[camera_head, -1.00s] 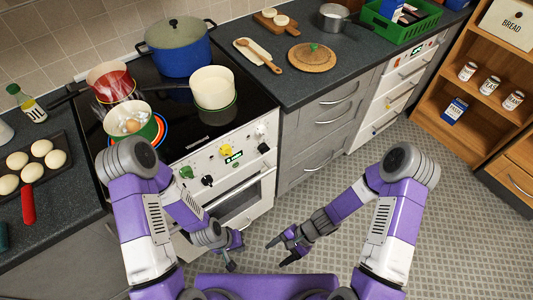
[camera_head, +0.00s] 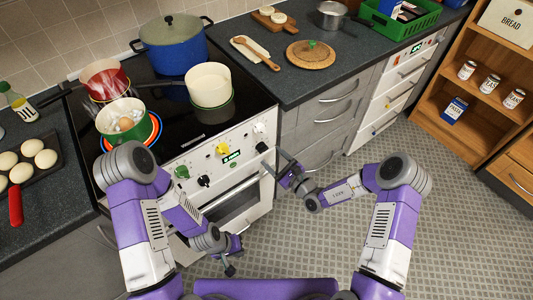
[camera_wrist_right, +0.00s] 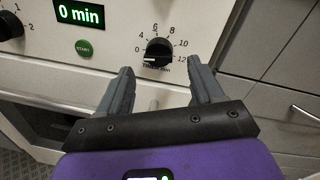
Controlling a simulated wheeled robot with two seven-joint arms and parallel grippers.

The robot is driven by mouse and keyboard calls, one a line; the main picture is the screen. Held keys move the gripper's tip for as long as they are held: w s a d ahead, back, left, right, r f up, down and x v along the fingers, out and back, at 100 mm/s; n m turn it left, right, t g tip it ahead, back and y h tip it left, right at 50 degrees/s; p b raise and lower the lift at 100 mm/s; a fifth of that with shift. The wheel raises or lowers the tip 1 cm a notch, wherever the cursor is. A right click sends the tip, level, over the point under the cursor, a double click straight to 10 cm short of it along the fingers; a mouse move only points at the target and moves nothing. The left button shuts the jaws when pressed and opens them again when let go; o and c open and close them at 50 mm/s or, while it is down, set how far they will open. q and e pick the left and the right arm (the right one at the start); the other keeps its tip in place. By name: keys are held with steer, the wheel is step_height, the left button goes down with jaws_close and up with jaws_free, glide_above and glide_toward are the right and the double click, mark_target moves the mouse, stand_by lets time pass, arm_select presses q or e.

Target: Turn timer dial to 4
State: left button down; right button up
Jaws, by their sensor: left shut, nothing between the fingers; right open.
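The timer dial (camera_wrist_right: 158,51) is a black knob on the oven's white front, ringed by numbers up to 12. Its pale mark is low on the left, on the 0 side. The display (camera_wrist_right: 79,13) beside it reads 0 min. The dial (camera_head: 262,147) is small in the head view. My right gripper (camera_head: 277,163) is in front of the panel near the dial. In the wrist view its fingers (camera_wrist_right: 160,76) are apart below the dial, one toward each side, with nothing between them. My left gripper (camera_head: 235,258) is shut and empty, low before the oven.
A green START button (camera_wrist_right: 84,48) sits below the display. Another black knob (camera_wrist_right: 10,25) is at the left. Hot pots, including a steaming green pot (camera_head: 122,120) and a cream pot (camera_head: 209,85), stand on the hob above. The floor before the oven is clear.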

mark_target(262, 148)
steer(key=shift+b+x, duration=0.5)
steer(key=shift+x, duration=1.65)
steer(key=c, duration=1)
steer(key=shift+m+p, duration=1.45)
steer(key=shift+m, duration=0.35)
steer(key=shift+f+m+t+p, duration=0.1)
steer(key=shift+m+t+p, duration=0.2)
steer(key=shift+m+p, duration=1.3)
steer(key=shift+m+b, duration=0.45)
steer(key=shift+m, duration=0.25)
steer(key=o, duration=1)
steer(key=shift+s, duration=0.1)
